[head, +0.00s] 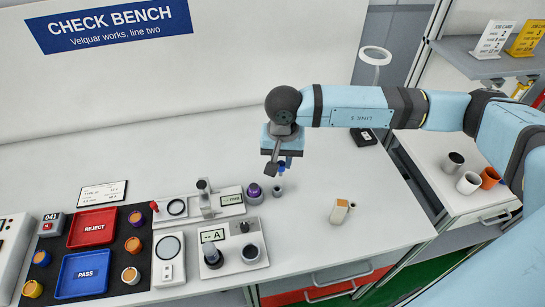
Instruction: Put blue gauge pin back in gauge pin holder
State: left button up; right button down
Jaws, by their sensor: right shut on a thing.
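My right gripper (279,162) hangs from the blue-grey arm that comes in from the right. It points down and is shut on the blue gauge pin (281,168), whose lower end shows below the fingers. The fingers hide its upper part. A small dark round holder (277,191) stands on the white bench just below the pin in the picture. It looks like the gauge pin holder, but it is too small to tell for sure. The pin appears above it and apart from it. My left gripper is not in view.
A purple-topped part (254,193) stands close left of the holder, beside gauges and a dial unit (235,249). Red (93,228) and blue (82,273) trays are at far left. The bench (375,205) is clear at right.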

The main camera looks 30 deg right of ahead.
jog(key=w+d+f+m, duration=0.1)
jog(key=f+m, duration=0.5)
jog(key=m, duration=0.7)
jog(key=w+f+m, duration=0.3)
jog(key=f+m, duration=0.3)
jog(key=m, duration=0.8)
jog(key=shift+w+d, duration=0.4)
jog(key=shift+f+b, duration=0.1)
jog(key=shift+b, duration=0.25)
dwell(0.8)
jog(key=shift+f+b, duration=1.5)
jog(key=shift+f, duration=0.45)
